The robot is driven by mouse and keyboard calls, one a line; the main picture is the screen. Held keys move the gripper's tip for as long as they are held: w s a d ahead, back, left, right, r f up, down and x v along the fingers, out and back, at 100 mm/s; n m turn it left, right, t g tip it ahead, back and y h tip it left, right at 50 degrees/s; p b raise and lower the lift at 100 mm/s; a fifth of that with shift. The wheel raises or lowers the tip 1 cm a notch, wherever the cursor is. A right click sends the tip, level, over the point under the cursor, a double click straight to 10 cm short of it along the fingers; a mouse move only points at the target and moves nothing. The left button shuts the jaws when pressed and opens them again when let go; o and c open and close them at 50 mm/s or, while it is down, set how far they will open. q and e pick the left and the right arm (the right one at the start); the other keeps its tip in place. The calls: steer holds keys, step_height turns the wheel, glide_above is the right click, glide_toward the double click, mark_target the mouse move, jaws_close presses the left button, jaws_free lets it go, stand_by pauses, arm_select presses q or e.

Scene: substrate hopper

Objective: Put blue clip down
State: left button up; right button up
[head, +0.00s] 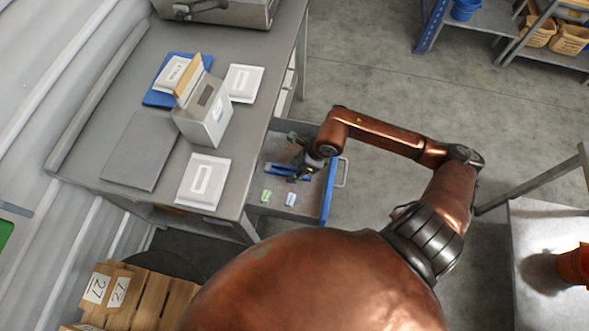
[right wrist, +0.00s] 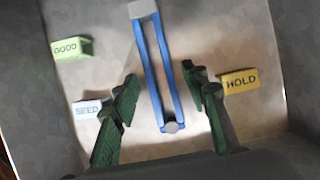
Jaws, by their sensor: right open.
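The blue clip (right wrist: 148,65) lies in the open drawer (head: 328,196), two long blue arms with grey ends. In the head view the blue clip (head: 274,168) is partly hidden by my right gripper (head: 297,175). In the right wrist view my right gripper (right wrist: 160,80) is open. Its green-padded fingers stand on either side of the clip, with a gap visible on both sides. The clip appears to rest on the drawer floor. My left gripper is not in view.
In the drawer are a green GOOD block (right wrist: 71,49), a pale SEED block (right wrist: 88,108) and a yellow HOLD block (right wrist: 240,81). The bench (head: 95,130) beside the drawer carries a grey box (head: 205,115) and white packets. Bare drawer floor shows between the blocks.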

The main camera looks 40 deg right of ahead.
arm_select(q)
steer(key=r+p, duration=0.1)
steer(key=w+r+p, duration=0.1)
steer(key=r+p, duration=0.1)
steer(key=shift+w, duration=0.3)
arm_select(e)
steer(key=v, duration=1.2)
